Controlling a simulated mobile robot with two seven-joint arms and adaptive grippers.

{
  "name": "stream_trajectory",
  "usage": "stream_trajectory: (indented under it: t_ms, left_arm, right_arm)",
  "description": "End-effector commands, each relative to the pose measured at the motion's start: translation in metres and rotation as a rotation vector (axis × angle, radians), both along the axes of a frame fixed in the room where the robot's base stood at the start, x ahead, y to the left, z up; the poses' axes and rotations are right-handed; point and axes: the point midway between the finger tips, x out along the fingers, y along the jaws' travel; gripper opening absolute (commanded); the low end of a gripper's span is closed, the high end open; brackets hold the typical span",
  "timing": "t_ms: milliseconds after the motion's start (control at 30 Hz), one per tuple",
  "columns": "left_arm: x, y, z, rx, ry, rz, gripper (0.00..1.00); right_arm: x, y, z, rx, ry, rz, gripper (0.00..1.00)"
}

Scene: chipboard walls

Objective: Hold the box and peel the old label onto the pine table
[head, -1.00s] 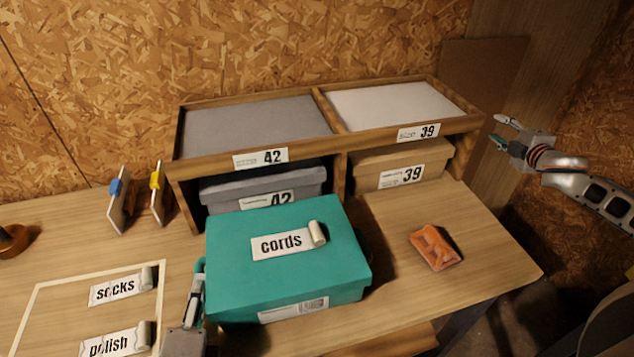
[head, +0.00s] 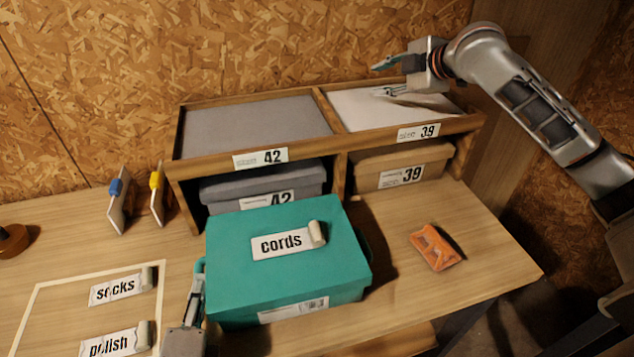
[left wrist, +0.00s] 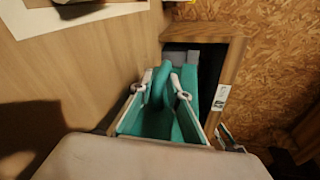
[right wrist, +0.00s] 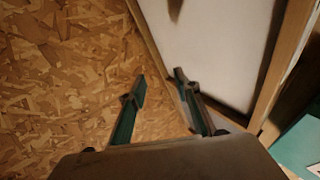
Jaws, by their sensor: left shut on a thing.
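A teal box (head: 232,285) with its lid on stands on the pine table (head: 480,270), in front of the shelf unit. The old label (head: 281,244), reading "cords", lies on the lid, its right end curled up into a roll. My left gripper (head: 196,290) is shut on the handle at the box's left side; the left wrist view shows the teal handle (left wrist: 158,88) between the fingers. My right gripper (head: 388,65) is open and empty, above the shelf unit's right compartment. In the right wrist view its fingers (right wrist: 160,95) are apart with nothing between them.
The shelf unit (head: 330,140) holds a grey box (head: 225,192) marked 42 and a tan box (head: 440,160) marked 39. An orange object (head: 434,247) lies right of the teal box. Labels "socks" (head: 115,288) and "polish" (head: 108,345) lie inside a pale outline at left.

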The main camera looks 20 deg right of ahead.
Motion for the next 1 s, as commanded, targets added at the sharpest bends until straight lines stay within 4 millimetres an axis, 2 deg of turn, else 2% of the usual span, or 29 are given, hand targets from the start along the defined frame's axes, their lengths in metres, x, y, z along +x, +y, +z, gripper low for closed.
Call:
stream_trajectory:
  t_ms: [33, 200, 300, 500, 633, 800, 1000]
  left_arm:
    - [-0.001, 0.0, -0.003, 0.002, 0.007, 0.001, 0.0]
    - [-0.001, 0.0, -0.003, 0.002, 0.007, 0.001, 0.0]
    - [-0.001, 0.0, -0.003, 0.002, 0.007, 0.001, 0.0]
    - [-0.001, 0.0, -0.003, 0.002, 0.007, 0.001, 0.0]
    - [-0.001, 0.001, -0.003, 0.002, 0.006, 0.001, 0.0]
    - [-0.001, 0.0, -0.003, 0.002, 0.006, 0.001, 0.0]
    - [0.0, 0.001, -0.003, 0.002, 0.006, 0.001, 0.0]
  right_arm:
    - [-0.006, 0.028, 0.007, -0.021, 0.018, 0.066, 0.32]
    - [-0.04, 0.108, 0.017, -0.135, 0.105, 0.298, 0.32]
    - [-0.067, 0.148, 0.021, -0.225, 0.147, 0.439, 0.32]
    - [-0.128, 0.204, 0.027, -0.452, 0.226, 0.722, 0.32]
    - [-0.173, 0.225, 0.019, -0.642, 0.296, 0.925, 0.32]
    - [-0.222, 0.234, -0.015, -0.864, 0.426, 1.195, 0.32]
    - [-0.252, 0.232, -0.044, -0.989, 0.532, 1.391, 0.32]
